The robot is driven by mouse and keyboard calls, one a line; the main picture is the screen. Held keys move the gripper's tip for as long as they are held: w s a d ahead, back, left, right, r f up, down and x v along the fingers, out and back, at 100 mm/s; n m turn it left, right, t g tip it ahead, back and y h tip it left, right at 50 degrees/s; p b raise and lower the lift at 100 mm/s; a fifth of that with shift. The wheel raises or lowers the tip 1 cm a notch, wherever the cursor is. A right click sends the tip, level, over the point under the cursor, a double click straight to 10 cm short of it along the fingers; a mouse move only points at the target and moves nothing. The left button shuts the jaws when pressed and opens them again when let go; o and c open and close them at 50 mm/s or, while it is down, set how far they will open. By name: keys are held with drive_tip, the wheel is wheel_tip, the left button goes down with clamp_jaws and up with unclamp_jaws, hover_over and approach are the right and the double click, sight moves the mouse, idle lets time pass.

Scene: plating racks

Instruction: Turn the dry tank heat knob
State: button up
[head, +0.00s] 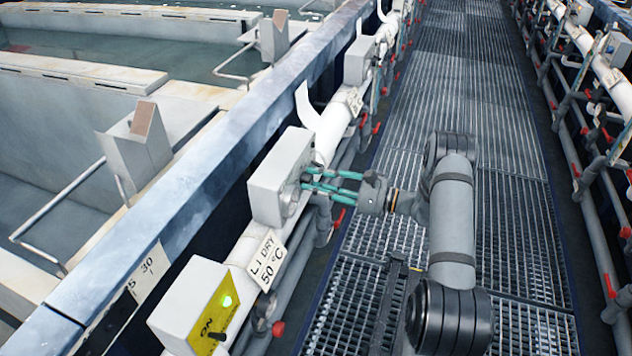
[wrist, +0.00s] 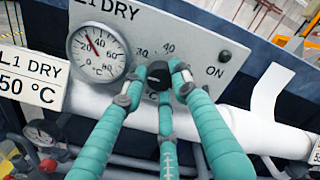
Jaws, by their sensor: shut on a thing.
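The dry tank heat knob (wrist: 158,74) is a small black knob on a light grey panel (wrist: 205,45) marked "L1 DRY", with a number scale around it. My gripper (wrist: 157,78) has teal fingers and is shut on the knob, its fingertips around it. In the head view my gripper (head: 308,182) reaches from the right to the face of the grey control box (head: 275,165); the knob is hidden there by the fingers and the box angle. A round dial gauge (wrist: 97,52) with a red needle sits left of the knob. "ON" is printed to the right.
A label "L1 DRY 50 °C" (head: 267,260) hangs below the box. A yellow panel (head: 213,318) with a lit green light stands nearer. White pipes and red-handled valves run along the tank side. The grated walkway (head: 440,90) is clear ahead.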

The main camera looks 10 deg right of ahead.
drive_tip(key=m+b, duration=0.1)
drive_tip(key=m, duration=0.6)
drive_tip(key=shift+m, duration=0.4)
drive_tip(key=m, duration=0.3)
drive_tip(key=shift+m, duration=0.3)
drive_tip(key=m, duration=0.3)
drive_tip(key=shift+m+p, duration=0.3)
drive_tip(key=shift+m, duration=0.1)
drive_tip(key=m+p, duration=0.1)
drive_tip(key=m, duration=0.6)
drive_tip(key=shift+s, duration=0.1)
drive_tip(key=m+p, duration=0.1)
drive_tip(key=m, duration=0.2)
drive_tip(key=shift+f+m, duration=0.1)
drive_tip(key=shift+m, duration=0.3)
drive_tip(key=shift+a+m+p, duration=0.1)
drive_tip(key=shift+m+p, duration=0.35)
drive_tip(key=shift+m, duration=1.55)
